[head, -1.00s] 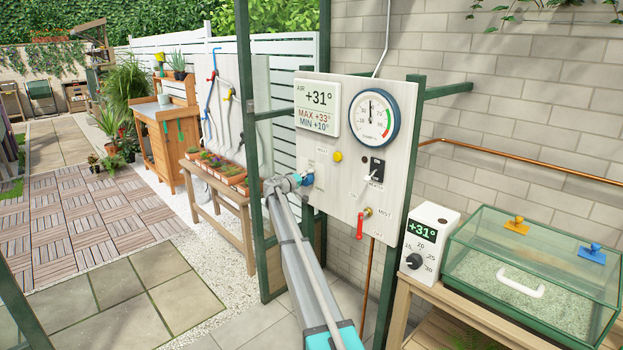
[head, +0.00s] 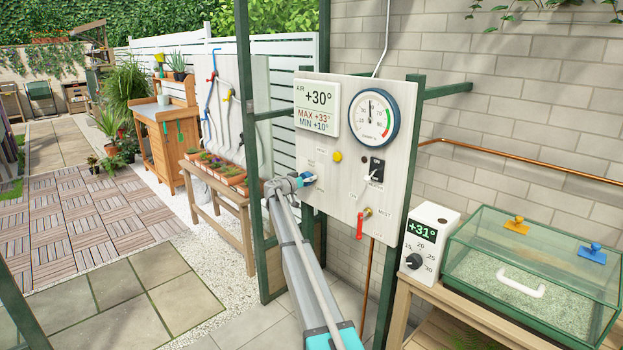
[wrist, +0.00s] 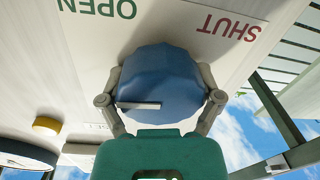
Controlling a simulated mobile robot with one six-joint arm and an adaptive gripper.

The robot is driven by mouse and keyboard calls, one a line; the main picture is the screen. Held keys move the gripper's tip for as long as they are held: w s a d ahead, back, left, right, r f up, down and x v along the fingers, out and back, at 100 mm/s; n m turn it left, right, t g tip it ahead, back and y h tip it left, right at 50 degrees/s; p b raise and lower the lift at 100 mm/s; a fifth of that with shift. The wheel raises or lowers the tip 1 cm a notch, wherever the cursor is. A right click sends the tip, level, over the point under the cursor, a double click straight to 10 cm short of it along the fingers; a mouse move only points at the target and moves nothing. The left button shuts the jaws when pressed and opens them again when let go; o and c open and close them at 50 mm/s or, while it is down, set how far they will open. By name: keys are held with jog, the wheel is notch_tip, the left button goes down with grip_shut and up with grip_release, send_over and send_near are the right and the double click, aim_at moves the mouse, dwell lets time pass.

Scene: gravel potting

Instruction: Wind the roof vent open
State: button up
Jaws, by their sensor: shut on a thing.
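A blue knob (wrist: 160,82) sits on the white control panel, with a white pointer line on its face. A plate behind it reads OPEN on the left and SHUT on the right, upside down in the wrist view. My gripper (wrist: 160,100) is shut on the knob, one finger on each side. In the head view my gripper (head: 301,181) reaches the panel (head: 331,205) at its left side, and only a little of the blue knob (head: 309,179) shows. The roof vent itself is not in view.
The panel also carries an air display (head: 318,105) reading +30°, a round gauge (head: 374,119), a yellow button (head: 338,156), a heater switch (head: 376,168) and a red mist lever (head: 361,224). A glass-topped case (head: 530,280) and a thermostat (head: 428,240) stand at right.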

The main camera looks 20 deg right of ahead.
jog(key=shift+w+a+m, duration=0.25)
jog(key=shift+a+m, duration=0.15)
jog(key=shift+m, duration=0.1)
jog(key=o, duration=0.9)
jog(key=shift+s, duration=0.1)
jog(key=shift+s+a, duration=0.3)
jog(key=shift+a, duration=0.05)
jog(key=v, duration=1.1)
